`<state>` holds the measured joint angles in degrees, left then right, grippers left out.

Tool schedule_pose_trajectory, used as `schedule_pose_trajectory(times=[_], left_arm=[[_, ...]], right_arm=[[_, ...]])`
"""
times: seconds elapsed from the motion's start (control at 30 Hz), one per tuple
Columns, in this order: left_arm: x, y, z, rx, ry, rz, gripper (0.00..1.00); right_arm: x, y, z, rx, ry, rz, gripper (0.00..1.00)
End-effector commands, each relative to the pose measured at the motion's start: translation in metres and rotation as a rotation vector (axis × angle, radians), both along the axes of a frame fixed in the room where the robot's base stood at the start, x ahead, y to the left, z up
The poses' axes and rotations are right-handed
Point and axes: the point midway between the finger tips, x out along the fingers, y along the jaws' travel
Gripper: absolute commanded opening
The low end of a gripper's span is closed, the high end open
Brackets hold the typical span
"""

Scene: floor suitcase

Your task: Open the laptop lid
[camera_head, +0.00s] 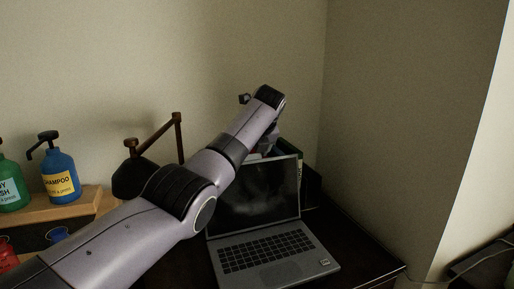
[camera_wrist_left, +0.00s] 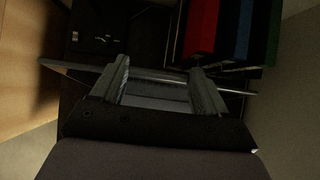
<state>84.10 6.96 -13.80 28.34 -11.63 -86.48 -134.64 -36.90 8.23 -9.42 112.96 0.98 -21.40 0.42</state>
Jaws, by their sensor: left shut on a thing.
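The grey laptop stands open on the dark table in the head view, with its keyboard base (camera_head: 272,254) flat and its dark screen lid (camera_head: 262,198) raised and facing me. My left arm crosses in front of the lid's left side. My left gripper (camera_head: 268,146) is at the lid's top edge, mostly hidden by my own wrist. In the left wrist view, the lid's thin edge (camera_wrist_left: 152,74) runs across between the two fingers of the left gripper (camera_wrist_left: 163,82), which is shut on the lid. My right gripper is not in view.
Blue (camera_head: 61,175) and green (camera_head: 9,183) pump bottles stand on a wooden shelf (camera_head: 68,208) at left. A dark brown jointed lamp (camera_head: 156,135) stands behind my arm. Red (camera_wrist_left: 202,25), blue and green upright binders are close behind the lid. Walls bound the back and right.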

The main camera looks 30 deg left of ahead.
Motion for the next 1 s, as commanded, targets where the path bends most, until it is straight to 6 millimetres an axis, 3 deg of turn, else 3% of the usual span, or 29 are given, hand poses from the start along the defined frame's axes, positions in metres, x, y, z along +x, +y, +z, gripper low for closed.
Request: schedule_pose_trajectory(times=[0.47,0.5,0.57,0.83,1.0], left_arm=[[-0.0003,0.0041,0.0036,-0.005,-0.005,0.001,0.20],[-0.0002,0.0040,0.0036,-0.005,-0.004,0.002,0.77],[-0.0004,0.0038,0.0033,-0.006,-0.003,0.002,0.97],[-0.0012,0.0024,0.0014,-0.009,0.004,0.000,1.00],[-0.0053,-0.0031,0.0107,-0.008,0.001,-0.001,1.00]], right_arm=[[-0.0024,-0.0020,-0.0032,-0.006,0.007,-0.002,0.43],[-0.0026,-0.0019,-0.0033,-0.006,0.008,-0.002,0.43],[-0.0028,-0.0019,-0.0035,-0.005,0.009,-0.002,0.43],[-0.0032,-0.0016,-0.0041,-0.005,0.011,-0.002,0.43],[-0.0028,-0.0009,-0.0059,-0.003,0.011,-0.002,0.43]])
